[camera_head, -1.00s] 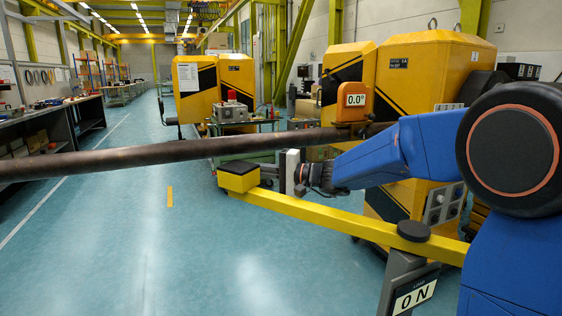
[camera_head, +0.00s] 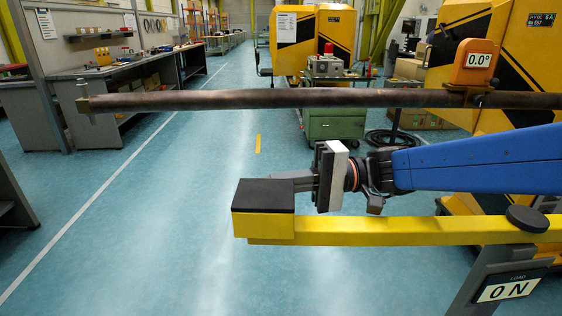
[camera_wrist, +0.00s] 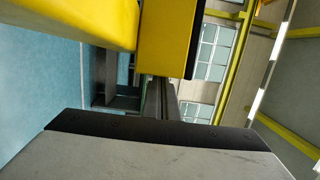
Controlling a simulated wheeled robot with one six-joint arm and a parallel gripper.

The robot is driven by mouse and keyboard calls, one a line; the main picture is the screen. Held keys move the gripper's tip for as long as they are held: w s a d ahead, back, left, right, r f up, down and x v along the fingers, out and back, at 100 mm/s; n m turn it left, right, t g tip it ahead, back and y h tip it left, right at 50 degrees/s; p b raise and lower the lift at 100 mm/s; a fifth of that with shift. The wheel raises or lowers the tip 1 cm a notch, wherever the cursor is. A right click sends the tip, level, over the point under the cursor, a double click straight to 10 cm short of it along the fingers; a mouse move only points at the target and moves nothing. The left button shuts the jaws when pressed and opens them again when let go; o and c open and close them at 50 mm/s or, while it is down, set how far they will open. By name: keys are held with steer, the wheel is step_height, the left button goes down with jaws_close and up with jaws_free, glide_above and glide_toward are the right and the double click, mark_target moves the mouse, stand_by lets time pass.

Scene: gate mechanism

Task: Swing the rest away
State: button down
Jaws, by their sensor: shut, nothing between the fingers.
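The rest is a yellow bar (camera_head: 400,232) with a yellow end block topped by a black pad (camera_head: 263,196). Its right part meets a round black knob (camera_head: 527,218) on a grey post. In the wrist view the yellow block (camera_wrist: 166,40) hangs at the top, close to my fingers. My gripper (camera_head: 288,180) is shut and empty, pointing left just behind the pad end in the head view. I cannot tell whether it touches the block. The wrist view (camera_wrist: 160,100) shows its fingers beyond the grey gripper body. A long brown pole (camera_head: 280,98) runs level above the rest in the picture.
A load display (camera_head: 508,289) on the post reads 0 N. Workbenches (camera_head: 130,85) stand at left and a green cart (camera_head: 335,115) behind. Floor at front left is clear.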

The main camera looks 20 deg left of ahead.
mark_target(260, 202)
steer(key=shift+n+g+h, duration=0.5)
steer(key=shift+n+g, duration=0.1)
steer(key=shift+g, duration=0.2)
steer(key=s, duration=0.4)
steer(key=shift+s+d, duration=0.3)
steer(key=shift+d, duration=0.05)
steer(key=shift+s+d+f+g, duration=0.2)
steer(key=shift+s+g, duration=0.2)
steer(key=shift+s, duration=0.2)
steer(key=shift+t, duration=0.4)
steer(key=w, duration=0.2)
steer(key=w+a, duration=0.1)
steer(key=w, duration=0.2)
steer(key=shift+w+a+r, duration=0.1)
steer(key=shift+w, duration=0.25)
steer(key=v, duration=0.9)
steer(key=shift+w, duration=0.2)
